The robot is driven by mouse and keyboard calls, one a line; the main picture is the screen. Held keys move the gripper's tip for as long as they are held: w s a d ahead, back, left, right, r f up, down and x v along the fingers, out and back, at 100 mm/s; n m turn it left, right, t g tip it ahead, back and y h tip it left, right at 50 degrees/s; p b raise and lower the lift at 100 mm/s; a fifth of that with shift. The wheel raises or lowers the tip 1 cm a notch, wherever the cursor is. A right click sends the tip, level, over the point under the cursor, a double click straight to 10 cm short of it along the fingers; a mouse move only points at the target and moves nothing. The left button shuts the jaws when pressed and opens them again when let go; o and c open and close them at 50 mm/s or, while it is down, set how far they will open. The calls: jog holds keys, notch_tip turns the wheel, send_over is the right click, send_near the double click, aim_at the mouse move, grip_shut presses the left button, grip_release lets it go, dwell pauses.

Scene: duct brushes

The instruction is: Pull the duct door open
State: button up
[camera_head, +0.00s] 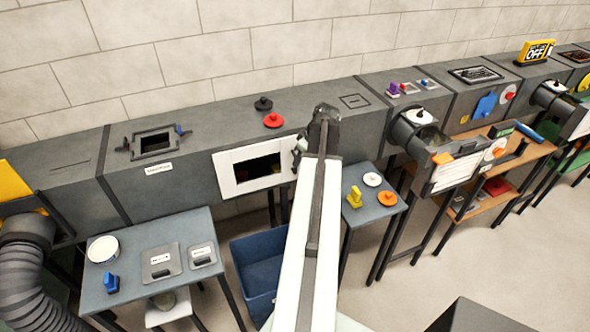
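A grey duct (200,110) runs along the back wall. On its front face is a white rectangular panel (228,185) around a dark opening or window; I cannot tell if it is a door or a fixed frame. Small coloured shapes show dimly inside. My gripper (301,146) is at the right edge of this panel, at the end of my outstretched arm. It is close to the edge, but I cannot tell if it touches. My arm hides part of the duct to the right, and the fingers are too small and dark to read.
A framed hatch (134,151) is on the duct top at left, with red and black knobbed discs (273,120) further right.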

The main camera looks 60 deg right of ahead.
aim_at(296, 172)
jog(key=b+x, duration=0.2)
jog(key=x, duration=0.2)
jog(key=shift+a+f, duration=0.1)
grip_shut()
dwell(1.1)
